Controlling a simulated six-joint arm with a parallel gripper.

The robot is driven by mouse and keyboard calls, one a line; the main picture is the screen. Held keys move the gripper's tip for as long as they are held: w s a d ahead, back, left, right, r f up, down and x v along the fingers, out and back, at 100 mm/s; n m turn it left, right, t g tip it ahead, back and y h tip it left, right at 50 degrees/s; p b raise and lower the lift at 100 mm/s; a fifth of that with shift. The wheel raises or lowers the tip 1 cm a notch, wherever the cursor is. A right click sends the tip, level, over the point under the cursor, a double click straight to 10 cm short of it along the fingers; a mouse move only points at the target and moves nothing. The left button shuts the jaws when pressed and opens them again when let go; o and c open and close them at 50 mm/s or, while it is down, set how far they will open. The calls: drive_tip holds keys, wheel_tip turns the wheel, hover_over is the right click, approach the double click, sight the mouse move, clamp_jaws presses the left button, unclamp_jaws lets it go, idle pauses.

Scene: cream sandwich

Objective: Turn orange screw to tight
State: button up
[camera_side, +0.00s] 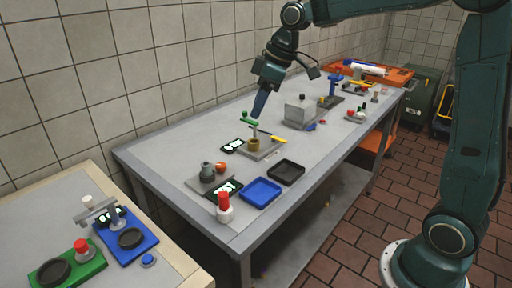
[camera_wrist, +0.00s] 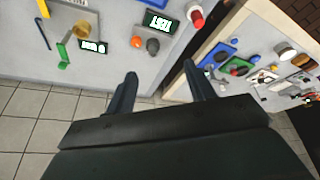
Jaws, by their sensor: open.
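A small round orange piece (camera_side: 221,168), likely the orange screw, sits beside a dark grey knob (camera_side: 207,172) on a grey plate on the metal table. In the wrist view the orange piece (camera_wrist: 137,42) and the grey knob (camera_wrist: 152,46) lie beyond my fingertips. My gripper (camera_side: 260,106) is raised above the table near a green-handled part (camera_side: 249,119) and a brass cup (camera_side: 254,144). It also shows in the wrist view (camera_wrist: 160,69), with its two fingers apart and nothing between them. Whether the screw is tight cannot be seen.
A display (camera_side: 229,188), a red-capped bottle (camera_side: 224,207), a blue tray (camera_side: 261,192) and a black tray (camera_side: 286,172) stand around the plate. A grey box (camera_side: 299,110) is farther back. A second bench (camera_side: 184,270) at the lower left holds blue and green devices.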

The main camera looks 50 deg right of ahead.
drive_tip(key=shift+s+a+r, duration=0.15)
drive_tip(key=shift+s+r, duration=0.1)
drive_tip(key=shift+s, duration=0.25)
drive_tip(key=shift+w, duration=0.1)
drive_tip(key=n+g+y, duration=0.1)
drive_tip(key=n+y, duration=0.1)
drive_tip(key=n, duration=0.2)
hover_over(222, 164)
drive_tip(key=s+d, duration=0.4)
drive_tip(key=d, duration=0.1)
wheel_tip(222, 164, down, 12)
drive_tip(key=shift+w+f, duration=0.2)
drive_tip(key=shift+w, duration=0.05)
drive_tip(key=shift+a, duration=0.1)
drive_tip(key=x, duration=1.3)
drive_tip(key=shift+f, duration=0.4)
drive_tip(key=c, duration=1)
